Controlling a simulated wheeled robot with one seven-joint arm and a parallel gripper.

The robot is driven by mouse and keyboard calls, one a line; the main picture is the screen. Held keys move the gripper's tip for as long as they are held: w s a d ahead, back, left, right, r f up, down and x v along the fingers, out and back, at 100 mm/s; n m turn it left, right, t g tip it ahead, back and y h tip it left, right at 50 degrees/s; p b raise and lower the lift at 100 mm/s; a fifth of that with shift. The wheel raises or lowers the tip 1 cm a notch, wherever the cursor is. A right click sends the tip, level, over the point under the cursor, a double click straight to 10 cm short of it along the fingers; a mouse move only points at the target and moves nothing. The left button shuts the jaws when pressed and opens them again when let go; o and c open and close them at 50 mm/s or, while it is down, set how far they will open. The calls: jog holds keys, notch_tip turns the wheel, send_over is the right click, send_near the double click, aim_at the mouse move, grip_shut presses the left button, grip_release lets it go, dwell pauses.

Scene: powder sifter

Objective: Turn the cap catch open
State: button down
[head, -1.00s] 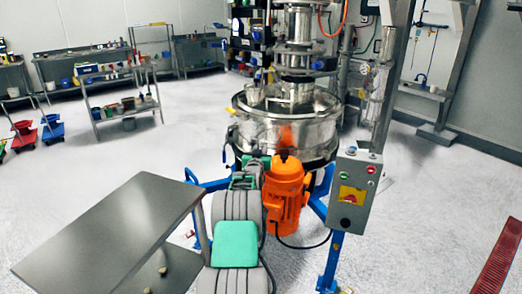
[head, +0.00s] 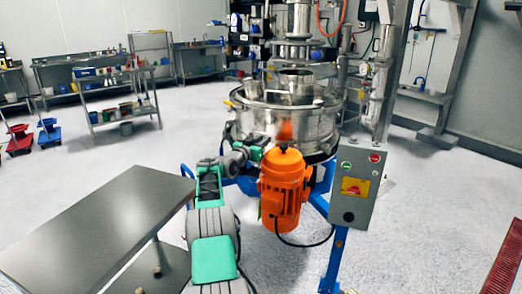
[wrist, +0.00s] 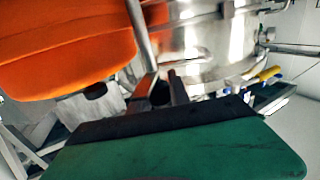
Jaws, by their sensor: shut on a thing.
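The round steel sifter (head: 265,122) stands on blue legs and also shows in the wrist view (wrist: 205,40). My gripper (wrist: 162,85) is beside the sifter's lower side, left of the orange motor in the head view. Its dark fingers are close together at the end of a thin grey metal bar (wrist: 141,32), apparently held between them. I cannot tell for certain whether this bar is the cap catch. In the head view the fingertips are too small and partly covered to make out.
The orange motor (head: 283,190) is close to my gripper and fills the upper left of the wrist view (wrist: 60,45). A control box (head: 356,188) stands at the right. A yellow handle (wrist: 268,73) sticks out from the sifter. Open floor (head: 90,185) lies left.

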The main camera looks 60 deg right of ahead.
dwell(0.3)
jog(key=c, duration=1.2)
grip_release()
jog(key=a, duration=0.7)
jog(key=shift+w+a+b, duration=0.3)
jog(key=shift+a+b, duration=0.1)
jog(key=shift+b, duration=0.05)
